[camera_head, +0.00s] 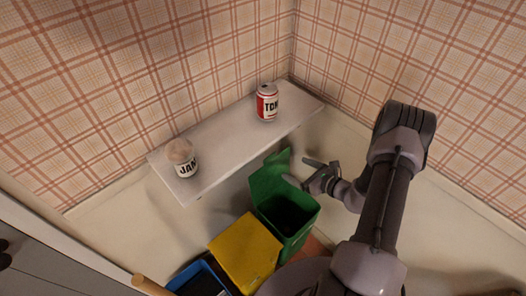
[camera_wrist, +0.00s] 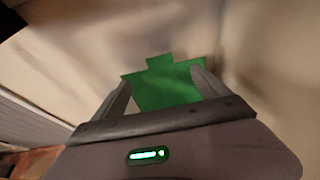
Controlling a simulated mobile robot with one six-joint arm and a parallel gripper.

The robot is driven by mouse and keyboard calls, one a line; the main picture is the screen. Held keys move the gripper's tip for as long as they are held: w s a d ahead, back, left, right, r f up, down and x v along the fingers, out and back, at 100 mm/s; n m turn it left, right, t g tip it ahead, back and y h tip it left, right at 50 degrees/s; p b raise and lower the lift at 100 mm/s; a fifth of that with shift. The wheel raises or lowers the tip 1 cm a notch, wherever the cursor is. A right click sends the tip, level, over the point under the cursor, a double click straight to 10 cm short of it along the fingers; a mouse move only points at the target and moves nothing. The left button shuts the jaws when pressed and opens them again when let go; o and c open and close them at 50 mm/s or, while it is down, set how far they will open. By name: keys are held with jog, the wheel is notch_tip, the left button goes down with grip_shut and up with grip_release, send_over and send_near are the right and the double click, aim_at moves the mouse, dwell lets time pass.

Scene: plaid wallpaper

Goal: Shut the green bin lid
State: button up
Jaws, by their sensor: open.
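The green bin (camera_head: 291,222) stands on the floor below the shelf, and its dark inside shows. Its green lid (camera_head: 269,176) is raised, tilted up at the back toward the shelf. My gripper (camera_head: 302,172) is open and empty, just to the right of the raised lid. In the wrist view the green lid (camera_wrist: 168,85) appears beyond and between the two fingers of my gripper (camera_wrist: 160,84). I cannot tell whether a finger touches it.
A yellow bin (camera_head: 246,252) with its lid shut stands left of the green bin, and a blue bin (camera_head: 200,280) stands further left. Plaid walls meet behind.

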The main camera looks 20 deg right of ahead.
aim_at(270, 157)
jog(key=b+x, duration=0.4)
jog(key=x, duration=1.2)
jog(key=shift+a+f, duration=0.1)
jog(key=shift+a, duration=0.05)
jog(key=shift+s, duration=0.1)
grip_shut()
jog(key=s+d+f+t+b, duration=0.1)
jog(key=s+d+f+b, duration=0.1)
jog(key=s, duration=0.5)
jog(key=s+d+f+t+y+b, duration=0.1)
jog(key=s+d+b, duration=0.2)
jog(key=s, duration=0.4)
jog(key=shift+s+d+f+t+b, duration=0.3)
jog(key=shift+s+d+f+t, duration=0.1)
jog(key=shift+d, duration=0.15)
